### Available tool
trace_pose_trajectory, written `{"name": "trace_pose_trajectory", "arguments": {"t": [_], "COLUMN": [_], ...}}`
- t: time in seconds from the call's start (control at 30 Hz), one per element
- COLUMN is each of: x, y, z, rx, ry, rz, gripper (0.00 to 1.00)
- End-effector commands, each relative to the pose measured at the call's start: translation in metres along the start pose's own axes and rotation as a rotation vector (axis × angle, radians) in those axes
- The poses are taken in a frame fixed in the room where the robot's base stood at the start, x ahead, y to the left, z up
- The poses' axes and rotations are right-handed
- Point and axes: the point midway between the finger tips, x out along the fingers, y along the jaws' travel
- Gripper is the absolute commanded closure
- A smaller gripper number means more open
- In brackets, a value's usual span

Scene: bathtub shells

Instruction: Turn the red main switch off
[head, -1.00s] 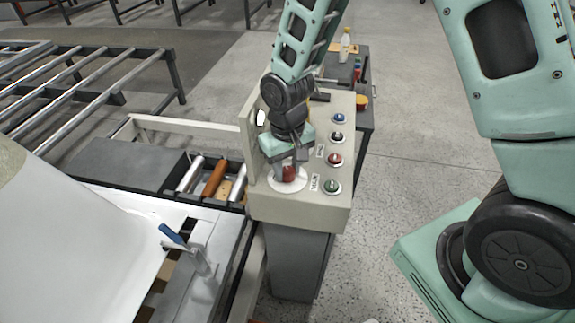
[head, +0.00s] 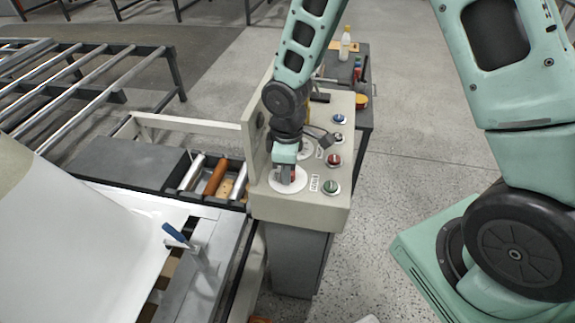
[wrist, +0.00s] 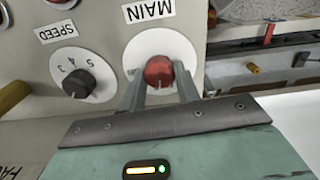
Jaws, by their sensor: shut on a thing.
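The red main switch (wrist: 158,70) is a round red knob on a white disc (wrist: 160,42), beside a label reading MAIN (wrist: 148,10). My gripper (wrist: 160,88) is shut on the knob, with one finger on each side of it. A small pale mark shows on the knob between the fingers. In the head view my gripper (head: 287,168) points down onto the white disc (head: 274,186) at the near left of the beige console (head: 300,212). There the fingers hide most of the knob.
A black SPEED dial (wrist: 75,82) sits beside the switch. A green button (head: 331,187), a red button (head: 334,160) and a blue button (head: 339,119) line the console's right side. The console's upright panel (head: 256,125) stands close left of my arm.

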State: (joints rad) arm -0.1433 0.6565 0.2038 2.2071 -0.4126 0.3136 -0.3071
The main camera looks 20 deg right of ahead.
Motion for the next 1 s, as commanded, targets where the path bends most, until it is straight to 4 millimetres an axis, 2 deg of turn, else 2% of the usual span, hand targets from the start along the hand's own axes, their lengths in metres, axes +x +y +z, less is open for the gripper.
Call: {"name": "trace_pose_trajectory", "arguments": {"t": [0.4, 0.9, 0.93, 1.0], "x": [-0.0012, -0.0010, -0.0011, -0.0010], "y": [0.0007, 0.0008, 0.0008, 0.0007], "z": [-0.0011, -0.0012, -0.0012, -0.0011], "rx": [-0.160, -0.176, -0.176, -0.176], "ry": [0.004, 0.004, 0.004, 0.003], "rz": [0.003, 0.003, 0.003, 0.003], "gripper": [0.91, 0.91, 0.63, 0.46]}}
